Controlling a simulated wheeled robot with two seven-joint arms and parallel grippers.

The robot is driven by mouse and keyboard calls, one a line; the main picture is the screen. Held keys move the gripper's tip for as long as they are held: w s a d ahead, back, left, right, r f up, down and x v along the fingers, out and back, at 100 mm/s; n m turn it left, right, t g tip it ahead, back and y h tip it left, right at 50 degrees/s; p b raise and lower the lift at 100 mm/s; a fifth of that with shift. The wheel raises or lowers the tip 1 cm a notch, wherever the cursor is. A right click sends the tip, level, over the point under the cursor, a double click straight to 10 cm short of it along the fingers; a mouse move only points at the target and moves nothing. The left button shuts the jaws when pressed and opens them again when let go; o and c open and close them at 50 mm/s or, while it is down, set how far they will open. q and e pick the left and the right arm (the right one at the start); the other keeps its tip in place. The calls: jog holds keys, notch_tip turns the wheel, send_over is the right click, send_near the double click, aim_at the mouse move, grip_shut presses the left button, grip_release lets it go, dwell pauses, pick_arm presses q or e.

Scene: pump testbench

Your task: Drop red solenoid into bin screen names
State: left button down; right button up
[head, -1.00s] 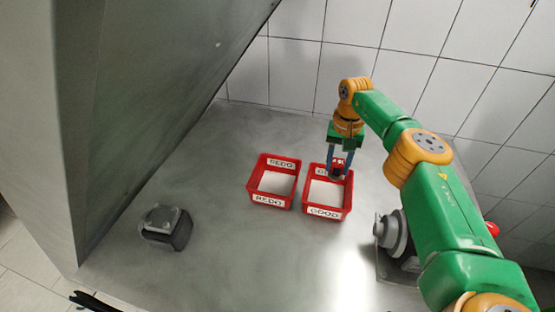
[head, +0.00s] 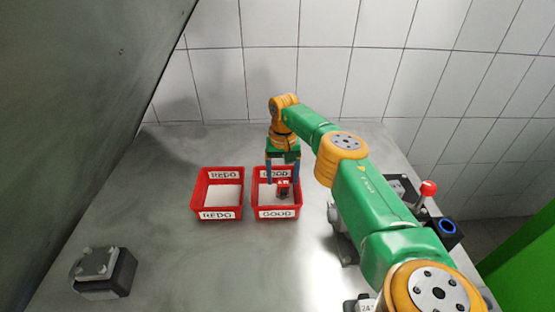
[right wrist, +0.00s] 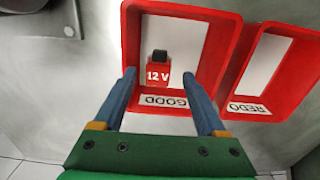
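The red solenoid (head: 283,188), with a black top and a "12 V" label, is inside the red GOOD bin (head: 277,213). In the right wrist view the solenoid (right wrist: 158,75) lies on the pale bin floor, beyond my fingertips. My right gripper (head: 283,182) is over the GOOD bin, pointing down. Its blue fingers are spread wide with clear gaps on both sides of the solenoid, so it is open and empty. The red REDO bin (head: 218,215) stands to the left and looks empty. My left gripper is out of view. No screen face is readable.
A dark grey block with a metal top (head: 104,272) stands at the front left. Right of my arm are a red knob (head: 428,188) and a black box with a blue ring (head: 447,228). A grey wall bounds the left. The grey tabletop between block and bins is clear.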

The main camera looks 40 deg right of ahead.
jog(key=shift+s, duration=0.1)
jog(key=shift+w+r, duration=0.2)
jog(key=shift+r, duration=0.05)
notch_tip(320, 180, up, 7)
jog(key=b, duration=0.1)
jog(key=shift+s+f, duration=0.15)
jog(key=shift+f, duration=0.1)
